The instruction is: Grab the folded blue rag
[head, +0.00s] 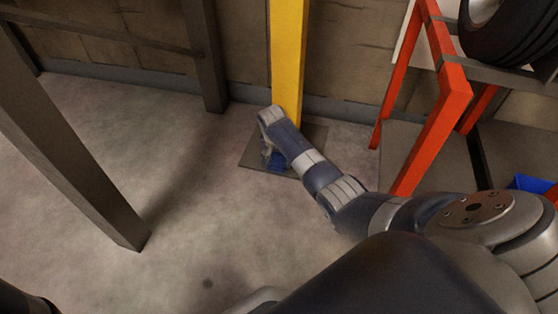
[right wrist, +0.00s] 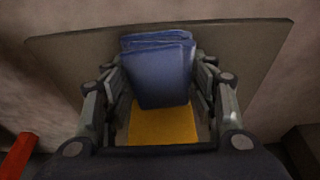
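The folded blue rag (head: 278,162) lies by the foot of the yellow post, over the dark base plate (head: 254,153). My right gripper (head: 268,150) is down at the rag and hides part of it. In the right wrist view the rag (right wrist: 158,70) shows as a layered block between the two fingers of my right gripper (right wrist: 160,75). The fingers are spread, one on each side, close to its edges. I cannot tell whether they touch it. My left gripper is not in view.
The yellow post (head: 288,60) rises just behind my right gripper. A red-orange stand (head: 432,125) with a black tyre (head: 510,35) and a blue bin (head: 532,185) are on the right. A dark post (head: 75,140) stands at left. The floor between is clear.

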